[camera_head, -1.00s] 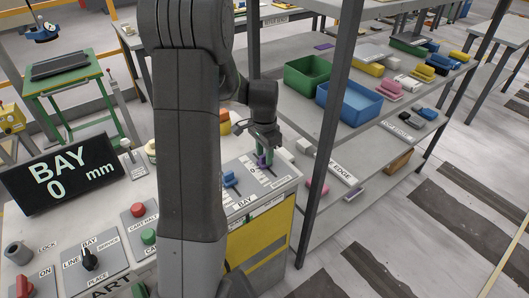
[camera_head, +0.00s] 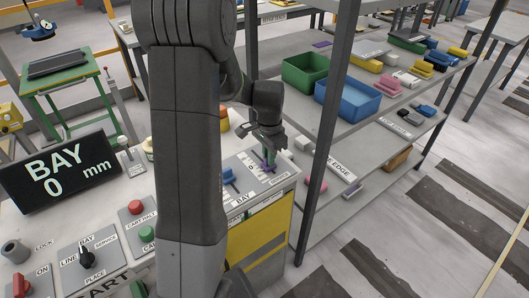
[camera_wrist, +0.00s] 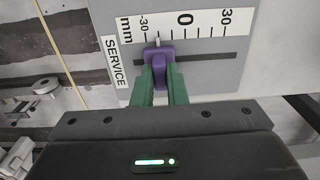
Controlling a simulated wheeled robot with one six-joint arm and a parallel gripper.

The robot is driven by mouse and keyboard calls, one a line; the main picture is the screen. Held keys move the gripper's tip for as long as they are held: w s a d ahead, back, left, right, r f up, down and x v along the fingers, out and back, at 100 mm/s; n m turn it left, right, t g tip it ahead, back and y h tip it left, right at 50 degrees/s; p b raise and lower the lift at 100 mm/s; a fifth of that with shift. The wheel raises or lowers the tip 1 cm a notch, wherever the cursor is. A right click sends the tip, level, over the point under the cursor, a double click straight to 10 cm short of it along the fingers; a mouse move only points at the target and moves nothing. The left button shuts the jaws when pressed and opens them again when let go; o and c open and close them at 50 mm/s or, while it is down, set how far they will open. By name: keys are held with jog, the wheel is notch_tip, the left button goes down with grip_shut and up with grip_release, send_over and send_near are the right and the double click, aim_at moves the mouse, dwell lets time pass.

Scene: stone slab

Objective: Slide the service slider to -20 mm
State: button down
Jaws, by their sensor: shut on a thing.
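The purple service slider knob (camera_wrist: 158,56) sits in its dark slot on the grey panel, beside the SERVICE label (camera_wrist: 116,62). Its white pointer (camera_wrist: 157,41) stands between the -30 and 0 marks of the mm scale (camera_wrist: 187,24), around -20. The green fingers of my gripper (camera_wrist: 160,73) are shut on the knob, one on each side. In the head view my gripper (camera_head: 268,157) reaches down to the purple knob (camera_head: 268,167) on the console, which it partly hides.
A blue slider knob (camera_head: 227,175) stands on the BAY scale left of the purple one. The display (camera_head: 60,172) reads BAY 0 mm. A dark shelf post (camera_head: 325,130) rises close to the right of my gripper. Green (camera_head: 305,72) and blue (camera_head: 347,99) bins stand behind.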

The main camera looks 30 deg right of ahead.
jog(key=c, duration=1.4)
grip_release()
jog(key=shift+c, duration=0.2)
jog(key=shift+r, duration=0.1)
notch_tip(320, 180, up, 14)
jog(key=shift+b, duration=0.3)
jog(key=shift+f, duration=0.3)
notch_tip(320, 180, down, 14)
jog(key=shift+r+p, duration=0.15)
jog(key=shift+p, duration=0.2)
jog(key=shift+w, duration=0.3)
jog(key=shift+r, duration=0.1)
